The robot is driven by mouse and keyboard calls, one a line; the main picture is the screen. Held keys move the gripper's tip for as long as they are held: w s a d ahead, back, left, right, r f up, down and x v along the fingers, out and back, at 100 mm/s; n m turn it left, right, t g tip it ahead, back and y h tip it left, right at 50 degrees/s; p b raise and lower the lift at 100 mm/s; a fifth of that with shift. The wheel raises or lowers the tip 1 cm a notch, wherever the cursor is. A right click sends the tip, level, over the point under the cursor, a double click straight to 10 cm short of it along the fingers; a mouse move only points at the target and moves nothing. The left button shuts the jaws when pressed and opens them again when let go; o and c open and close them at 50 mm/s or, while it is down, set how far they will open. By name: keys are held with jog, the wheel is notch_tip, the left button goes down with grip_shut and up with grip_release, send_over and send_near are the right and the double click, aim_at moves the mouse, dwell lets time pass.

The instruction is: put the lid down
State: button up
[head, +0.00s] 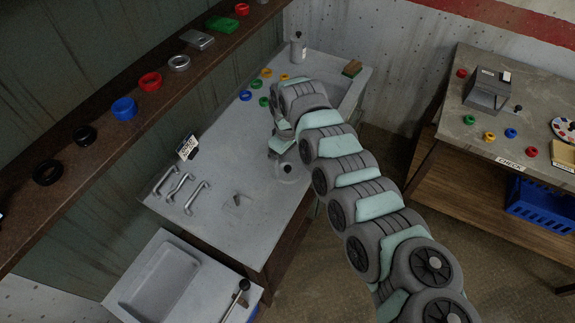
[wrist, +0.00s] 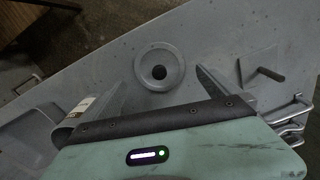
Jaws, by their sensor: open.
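The lid (head: 288,172) is a round grey disc with a dark knob at its centre. It lies flat on the grey counter (head: 228,150), near the counter's front edge. In the wrist view the lid (wrist: 146,75) shows whole, ahead of my gripper's fingers and between their lines. My gripper (head: 279,150) is over the counter beside the lid in the head view. In the wrist view my gripper (wrist: 156,82) has its two fingers wide apart with nothing held between them. The fingers do not appear to touch the lid.
Several metal handles (head: 180,188) and a small card (head: 187,147) are on the counter's left part. Coloured rings (head: 246,95) and a grey bottle (head: 298,48) stand towards the back. A shelf (head: 110,120) with rings runs along the wall. A workbench (head: 520,110) stands at right.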

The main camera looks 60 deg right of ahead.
aim_at(288, 168)
notch_tip(288, 168, up, 8)
jog(key=shift+f, duration=0.2)
dwell(0.6)
